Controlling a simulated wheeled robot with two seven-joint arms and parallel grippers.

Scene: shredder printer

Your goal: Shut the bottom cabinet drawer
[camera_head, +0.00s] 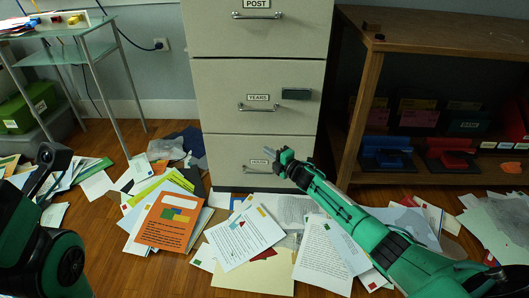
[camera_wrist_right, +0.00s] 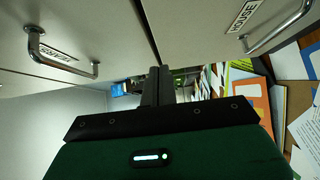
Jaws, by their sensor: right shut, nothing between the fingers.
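The bottom drawer (camera_head: 225,158) is the lowest of the pale filing cabinet and has a metal handle and a small label. It looks flush or nearly flush with the drawer above; a small gap is hard to judge. My right gripper (camera_head: 275,158) is shut and empty in front of its face, close to the handle and partly covering the drawer's right side. Whether it touches the drawer I cannot tell. In the right wrist view, the bottom drawer (camera_wrist_right: 212,25) shows at the right, with the gripper (camera_wrist_right: 158,76) beside it. My left arm is at the lower left; its fingers are not visible.
The middle drawer (camera_head: 225,85) and top drawer (camera_head: 220,35) look shut. Papers and folders, including an orange one (camera_head: 157,232), cover the floor before the cabinet. A wooden shelf (camera_head: 362,90) stands right, and a glass side table (camera_head: 85,27) left.

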